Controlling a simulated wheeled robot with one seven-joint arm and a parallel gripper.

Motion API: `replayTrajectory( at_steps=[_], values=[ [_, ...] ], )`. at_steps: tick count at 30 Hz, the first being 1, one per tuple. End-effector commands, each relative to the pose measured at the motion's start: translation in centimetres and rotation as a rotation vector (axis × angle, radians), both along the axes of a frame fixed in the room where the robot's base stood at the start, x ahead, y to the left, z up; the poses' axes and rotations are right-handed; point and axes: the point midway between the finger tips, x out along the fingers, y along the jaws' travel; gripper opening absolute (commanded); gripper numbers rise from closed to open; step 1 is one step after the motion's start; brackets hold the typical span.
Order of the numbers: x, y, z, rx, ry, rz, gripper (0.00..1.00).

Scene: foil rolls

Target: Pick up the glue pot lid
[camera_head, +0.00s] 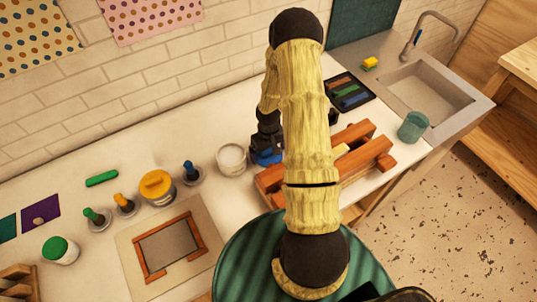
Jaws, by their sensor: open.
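Which item is the glue pot lid is not certain. A white round pot (231,160) stands on the counter, left of my gripper. A small blue object (266,157), possibly a lid, lies right under my dark gripper (265,146). My gripper is open and points down at it. The fingers partly cover the blue object, and I cannot tell whether they touch it. A jar with an orange-yellow lid (157,184) and a white jar with a green lid (59,249) stand further left.
My arm hides part of the wooden rack (358,168). Green, orange and blue-topped tools (189,172) stand in small holders. A framed board (170,248) lies in front. A dark tray (348,92), sponge (370,63), sink (426,95) and green cup (412,127) are to the right.

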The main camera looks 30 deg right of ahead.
Motion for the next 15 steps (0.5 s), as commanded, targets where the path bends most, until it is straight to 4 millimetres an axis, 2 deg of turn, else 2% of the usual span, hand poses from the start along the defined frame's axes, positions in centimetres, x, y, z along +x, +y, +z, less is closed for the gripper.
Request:
replayTrajectory(
  at_steps=[1, 5, 6, 15],
  values=[
    [0.0, 0.0, 0.01, 0.0, 0.0, 0.0, 1.0],
    [0.0, 0.0, 0.02, 0.0, 0.0, 0.0, 0.74],
    [0.0, 0.0, 0.02, 0.0, 0.0, 0.0, 0.71],
    [0.01, -0.01, 0.07, 0.0, 0.0, 0.0, 0.71]
  ],
)
